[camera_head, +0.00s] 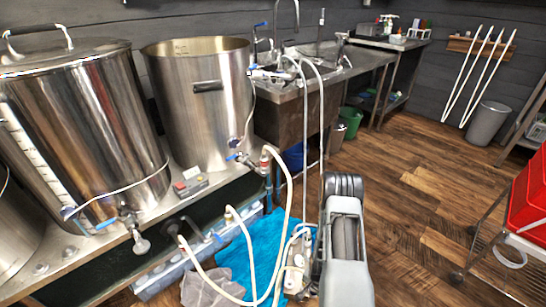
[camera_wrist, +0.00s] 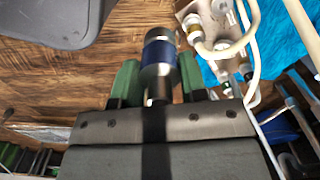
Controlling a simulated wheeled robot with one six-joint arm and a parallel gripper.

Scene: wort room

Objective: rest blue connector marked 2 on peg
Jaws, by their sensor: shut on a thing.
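My gripper (camera_wrist: 159,76) is at the bottom of the wrist view, its green fingers shut on a metal connector with a dark blue band (camera_wrist: 158,48). The connector stands out beyond the fingertips, over the wooden floor. No number can be read on it. A pale block with hose fittings (camera_wrist: 211,30) is to its right, apart from it. In the head view my arm hides the gripper and the held connector. I cannot make out which part is the peg.
A blue cloth (camera_head: 238,258) lies under looping white hoses (camera_head: 283,205). Steel kettles (camera_head: 88,130) with valves stand at left, a sink (camera_head: 290,105) behind. A red crate on a wheeled rack (camera_head: 528,195) is at right. Open wooden floor (camera_head: 415,205) lies between.

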